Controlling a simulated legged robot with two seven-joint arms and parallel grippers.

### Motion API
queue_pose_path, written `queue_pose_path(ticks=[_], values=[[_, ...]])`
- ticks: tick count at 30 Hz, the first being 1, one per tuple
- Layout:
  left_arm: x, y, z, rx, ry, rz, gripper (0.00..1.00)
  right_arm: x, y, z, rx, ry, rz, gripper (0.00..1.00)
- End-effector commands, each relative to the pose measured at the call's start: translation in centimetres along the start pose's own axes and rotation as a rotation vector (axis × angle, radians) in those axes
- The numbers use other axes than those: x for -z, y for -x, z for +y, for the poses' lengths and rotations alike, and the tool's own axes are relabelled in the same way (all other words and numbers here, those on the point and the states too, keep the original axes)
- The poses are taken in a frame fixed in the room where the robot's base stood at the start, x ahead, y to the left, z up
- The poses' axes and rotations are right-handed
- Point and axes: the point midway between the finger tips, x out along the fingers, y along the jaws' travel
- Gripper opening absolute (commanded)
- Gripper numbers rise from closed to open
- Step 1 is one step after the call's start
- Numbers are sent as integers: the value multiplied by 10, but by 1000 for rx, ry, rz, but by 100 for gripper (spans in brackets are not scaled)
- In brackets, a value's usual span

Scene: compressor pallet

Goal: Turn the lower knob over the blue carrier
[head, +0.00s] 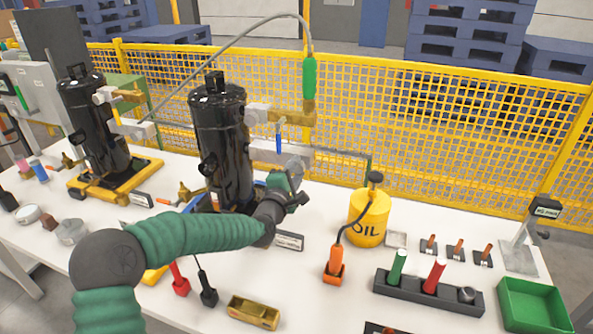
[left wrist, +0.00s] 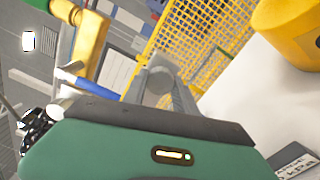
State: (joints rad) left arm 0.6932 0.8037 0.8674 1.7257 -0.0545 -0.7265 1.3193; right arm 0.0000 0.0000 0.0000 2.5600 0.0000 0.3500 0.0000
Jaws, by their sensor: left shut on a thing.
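The black compressor (head: 222,140) stands upright on the blue carrier (head: 198,206), which is partly hidden behind my left arm. My left gripper (head: 298,166) is to the right of the compressor, below the brass fitting (head: 292,115) with the blue handle (head: 279,143). It is shut on the lower knob, which its fingers mostly cover. In the left wrist view the grey fingers (left wrist: 165,88) close around a grey rounded part. The blue handle (left wrist: 92,83) and brass fitting (left wrist: 90,42) show to the left there. My right gripper is not in view.
A second compressor (head: 92,120) stands on a yellow carrier (head: 120,180) at left. The yellow oil can (head: 369,218), tool holder (head: 428,290) and green tray (head: 533,305) are at right. A hose (head: 235,40) arches over the compressor. A yellow fence (head: 450,130) stands behind.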

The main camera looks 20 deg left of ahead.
Motion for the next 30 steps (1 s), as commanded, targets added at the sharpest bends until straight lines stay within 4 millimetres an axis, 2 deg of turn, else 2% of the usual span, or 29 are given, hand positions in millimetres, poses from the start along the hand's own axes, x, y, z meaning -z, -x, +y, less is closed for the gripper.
queue_pose_path(ticks=[1,4,5,9,20,23,30], values=[[2,1,-9,18,5,3,0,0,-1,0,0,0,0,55],[2,1,-9,18,4,3,0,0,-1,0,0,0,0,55],[3,1,-9,18,4,3,36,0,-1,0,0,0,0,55],[2,1,-7,14,3,3,54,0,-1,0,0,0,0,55],[1,5,-2,5,0,1,55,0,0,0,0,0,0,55],[1,19,-1,5,-1,1,55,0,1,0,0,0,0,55],[2,86,-1,8,-3,3,55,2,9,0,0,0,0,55]])
